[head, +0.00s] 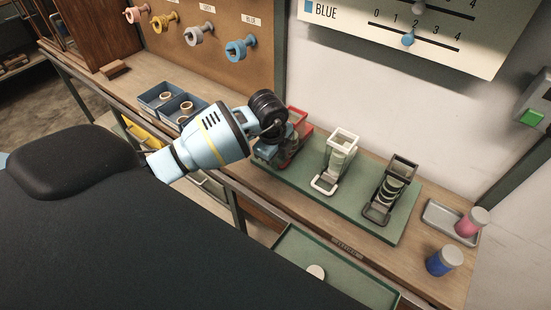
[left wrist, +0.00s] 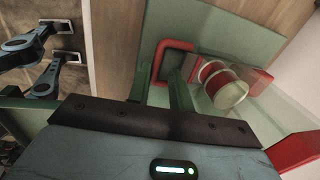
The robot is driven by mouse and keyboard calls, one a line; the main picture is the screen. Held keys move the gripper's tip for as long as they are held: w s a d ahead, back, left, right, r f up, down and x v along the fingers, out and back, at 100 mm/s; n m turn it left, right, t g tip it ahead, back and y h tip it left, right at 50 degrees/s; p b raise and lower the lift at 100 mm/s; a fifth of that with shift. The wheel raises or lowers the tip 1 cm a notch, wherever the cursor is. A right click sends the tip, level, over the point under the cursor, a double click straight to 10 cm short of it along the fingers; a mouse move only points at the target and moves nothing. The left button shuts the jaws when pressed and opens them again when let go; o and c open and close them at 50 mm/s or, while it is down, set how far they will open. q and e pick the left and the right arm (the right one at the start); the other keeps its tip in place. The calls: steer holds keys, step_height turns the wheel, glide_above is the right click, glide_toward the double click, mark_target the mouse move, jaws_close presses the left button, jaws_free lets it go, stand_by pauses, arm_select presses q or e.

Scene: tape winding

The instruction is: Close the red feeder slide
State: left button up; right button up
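The red feeder (head: 302,123) stands at the left end of the green base board, partly hidden behind my left gripper (head: 277,140). In the left wrist view its red slide handle (left wrist: 176,45) is a bent bar, with pale round discs (left wrist: 226,88) in the feeder beside it. My left gripper (left wrist: 160,86) has its two dark green fingers apart, close to the handle, with one side of the bar seen between them. I cannot tell whether they touch it. My right gripper is in neither view.
A white feeder (head: 341,150) and a black feeder (head: 397,181) stand to the right on the green board (head: 345,195). Blue bins (head: 160,95) are at the left. A grey tray (head: 440,215) and a blue-bodied jar (head: 442,262) are at the right.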

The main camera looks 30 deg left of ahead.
arm_select(q)
steer(key=shift+o, duration=0.8)
step_height(320, 180, up, 8)
steer(key=s, duration=0.1)
steer(key=shift+s+f+p, duration=0.15)
steer(key=shift+s+p, duration=0.05)
steer(key=shift+p, duration=0.2)
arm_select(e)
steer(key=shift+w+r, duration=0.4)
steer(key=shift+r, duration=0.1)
arm_select(q)
steer(key=shift+d+f, duration=0.1)
